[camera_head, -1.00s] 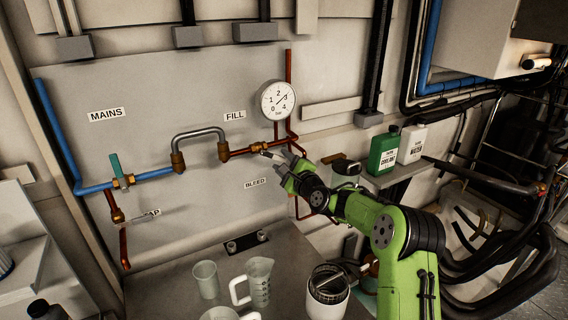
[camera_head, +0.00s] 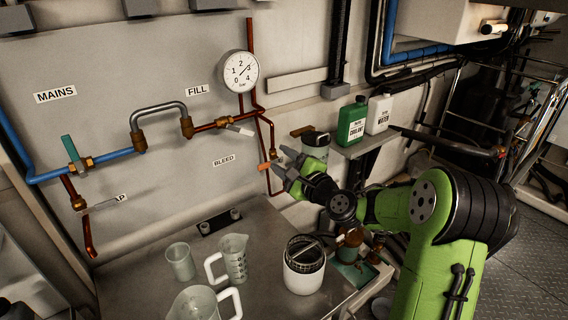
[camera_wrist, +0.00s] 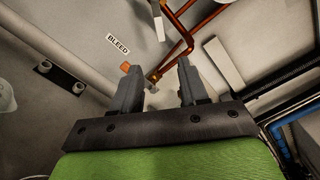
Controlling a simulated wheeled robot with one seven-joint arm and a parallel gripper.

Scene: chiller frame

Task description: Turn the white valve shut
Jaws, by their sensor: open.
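The white valve handle (camera_head: 240,129) sits on the copper pipe right of the FILL label, below the round gauge. It slants down to the right from its brass body. In the wrist view the white handle (camera_wrist: 158,22) shows at the top, beyond my fingers. My gripper (camera_head: 282,166) is open and empty, below and to the right of the white handle and apart from it. Its fingertips are by the orange bleed handle (camera_head: 265,166). In the wrist view my open gripper (camera_wrist: 158,78) has a small pipe fitting beyond the gap, with the orange handle (camera_wrist: 125,67) outside the left finger.
A teal-handled valve (camera_head: 70,149) is on the blue mains pipe, with a tap lever (camera_head: 101,205) below. Beakers (camera_head: 234,258) and a white canister (camera_head: 304,276) stand on the bench below. Green (camera_head: 352,122) and white bottles (camera_head: 378,114) stand on a shelf at right.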

